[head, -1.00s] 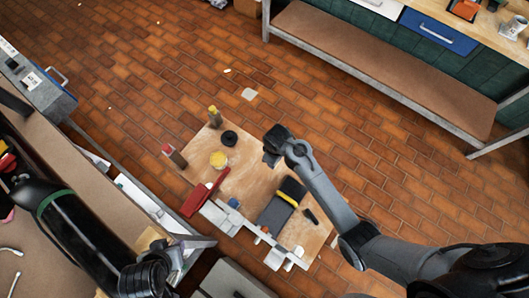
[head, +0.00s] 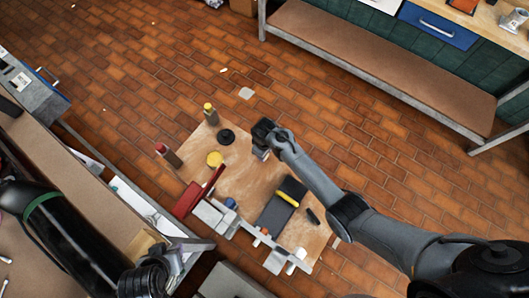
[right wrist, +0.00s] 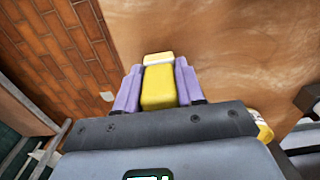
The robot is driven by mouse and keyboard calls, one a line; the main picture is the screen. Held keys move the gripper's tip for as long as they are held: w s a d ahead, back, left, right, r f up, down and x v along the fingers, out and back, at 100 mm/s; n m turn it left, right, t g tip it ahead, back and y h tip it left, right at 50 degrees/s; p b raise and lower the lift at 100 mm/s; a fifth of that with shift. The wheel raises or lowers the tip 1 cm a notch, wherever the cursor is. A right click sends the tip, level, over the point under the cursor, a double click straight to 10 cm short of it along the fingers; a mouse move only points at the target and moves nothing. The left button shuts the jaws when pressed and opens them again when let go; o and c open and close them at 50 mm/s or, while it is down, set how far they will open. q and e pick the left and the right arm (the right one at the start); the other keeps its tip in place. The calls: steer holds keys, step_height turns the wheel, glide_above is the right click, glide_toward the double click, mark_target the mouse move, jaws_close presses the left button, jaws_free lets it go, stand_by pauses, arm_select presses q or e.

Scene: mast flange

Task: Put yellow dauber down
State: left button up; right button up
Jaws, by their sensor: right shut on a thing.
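My right gripper (head: 262,154) is over the right part of the wooden board's far edge in the head view. In the right wrist view its purple fingers (right wrist: 158,88) are shut on the yellow dauber (right wrist: 158,86), a yellow block-like body with a pale end. The tan board surface lies beyond it; I cannot tell whether the dauber touches the board. In the head view the gripper largely hides the dauber.
On the board (head: 245,180) are a yellow-capped bottle (head: 210,114), a red-capped bottle (head: 168,154), a black disc (head: 226,136), a yellow-topped jar (head: 215,159), a red bar (head: 188,199) and a dark pad (head: 272,212) with a yellow strip. Bare wood lies between the jar and pad.

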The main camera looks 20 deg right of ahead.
steer(key=o, duration=1)
steer(key=shift+o, duration=0.2)
